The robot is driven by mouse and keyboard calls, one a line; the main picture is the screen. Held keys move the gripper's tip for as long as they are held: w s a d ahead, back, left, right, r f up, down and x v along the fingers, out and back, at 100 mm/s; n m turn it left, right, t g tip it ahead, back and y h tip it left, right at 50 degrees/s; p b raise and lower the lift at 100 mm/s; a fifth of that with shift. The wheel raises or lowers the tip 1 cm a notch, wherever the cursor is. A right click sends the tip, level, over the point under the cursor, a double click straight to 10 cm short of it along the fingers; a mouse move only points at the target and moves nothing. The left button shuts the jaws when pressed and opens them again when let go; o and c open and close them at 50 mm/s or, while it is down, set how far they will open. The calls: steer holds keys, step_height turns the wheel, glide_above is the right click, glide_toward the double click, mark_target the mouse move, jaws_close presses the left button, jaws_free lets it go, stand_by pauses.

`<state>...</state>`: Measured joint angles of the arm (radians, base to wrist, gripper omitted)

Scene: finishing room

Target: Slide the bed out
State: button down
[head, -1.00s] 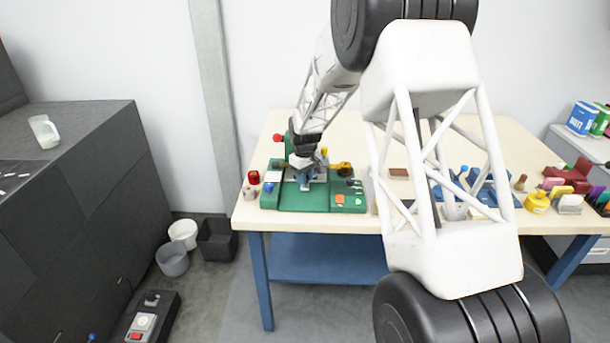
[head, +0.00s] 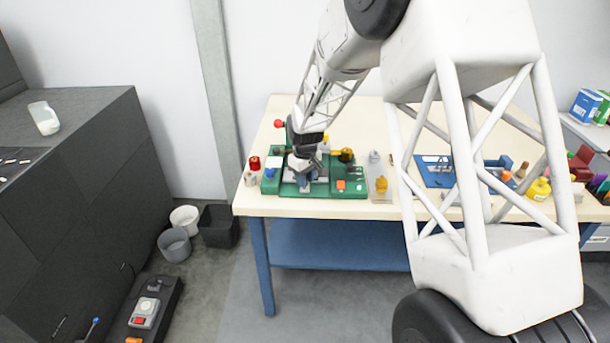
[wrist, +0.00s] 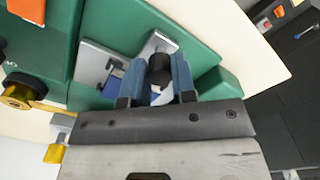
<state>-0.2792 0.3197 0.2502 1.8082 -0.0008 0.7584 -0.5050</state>
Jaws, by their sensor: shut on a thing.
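A green machine (head: 349,186) stands at the front left of the worktable, with a grey metal bed (head: 323,182) in its middle. In the wrist view the bed (wrist: 96,58) shows as grey plates set in the green body (wrist: 205,55). My gripper (head: 305,178) is down at the bed, near the machine's front. In the wrist view the blue-grey fingers of my gripper (wrist: 160,80) are shut on a black round knob (wrist: 160,68) at the bed. The fingers and palm hide the lower part of the knob and some of the bed.
A brass knob (head: 346,155) and an orange button (head: 340,185) are on the machine's right side. A red-topped container (head: 254,163) stands at its left. A clear block with a yellow part (head: 380,182) is close on the right. Bins (head: 173,243) stand on the floor.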

steer(key=shift+s, duration=0.25)
steer(key=c, duration=0.9)
jaws_free()
steer(key=shift+r, duration=0.15)
steer(key=shift+r, duration=3.7)
steer(key=shift+r, duration=0.1)
